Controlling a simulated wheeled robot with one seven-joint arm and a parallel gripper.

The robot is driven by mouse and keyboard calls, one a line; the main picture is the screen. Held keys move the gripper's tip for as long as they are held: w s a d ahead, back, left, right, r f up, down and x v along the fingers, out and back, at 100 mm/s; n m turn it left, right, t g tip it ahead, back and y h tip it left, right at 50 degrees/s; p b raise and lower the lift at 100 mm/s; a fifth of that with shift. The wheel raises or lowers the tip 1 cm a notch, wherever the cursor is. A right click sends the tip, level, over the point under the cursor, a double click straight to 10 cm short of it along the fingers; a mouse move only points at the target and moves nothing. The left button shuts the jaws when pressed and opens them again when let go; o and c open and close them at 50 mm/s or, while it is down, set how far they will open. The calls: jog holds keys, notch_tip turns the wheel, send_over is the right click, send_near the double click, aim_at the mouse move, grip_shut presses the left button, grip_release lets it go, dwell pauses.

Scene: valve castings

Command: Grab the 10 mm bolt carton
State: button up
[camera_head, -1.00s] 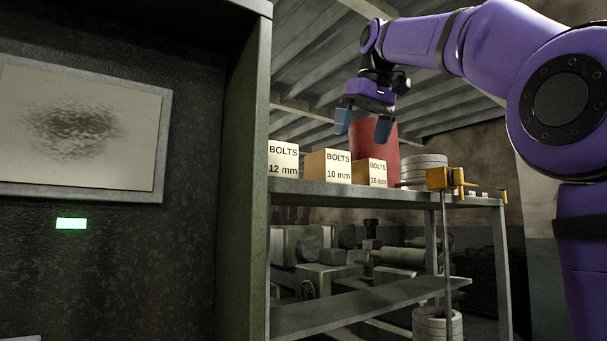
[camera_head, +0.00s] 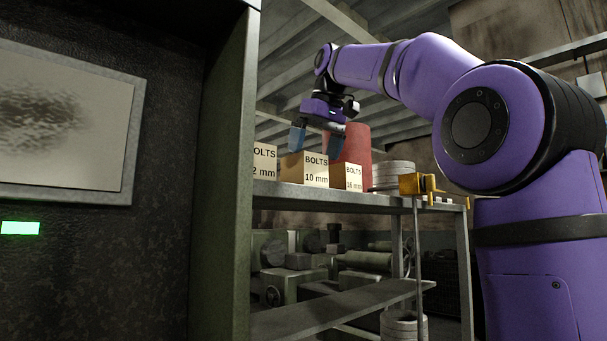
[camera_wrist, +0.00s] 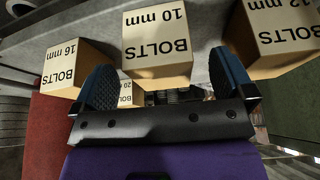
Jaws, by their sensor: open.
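The 10 mm bolt carton (camera_head: 302,172) stands upright on the upper shelf, between the 12 mm carton (camera_head: 264,163) and the 16 mm carton (camera_head: 346,177). My gripper (camera_head: 316,143) is open and empty. Its blue fingers are just above and around the 10 mm carton's top in the head view. In the wrist view, the 10 mm carton (camera_wrist: 157,45) appears upside down between and beyond the open fingers (camera_wrist: 163,78). I cannot tell whether the fingers touch it.
A red cylinder (camera_head: 357,146) stands behind the cartons. Grey stacked discs (camera_head: 392,176) and a yellow tool (camera_head: 410,184) are to the right on the shelf (camera_head: 330,198). A 20 mm carton (camera_wrist: 131,96) shows in the wrist view. A dark cabinet (camera_head: 218,170) stands left.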

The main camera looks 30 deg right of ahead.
aim_at(312, 169)
jog(key=shift+s+x, duration=0.1)
jog(key=shift+x, duration=1.15)
jog(key=shift+s+x, duration=0.15)
jog(key=shift+x, duration=1.15)
jog(key=shift+d, duration=0.15)
jog(key=c, duration=1.2)
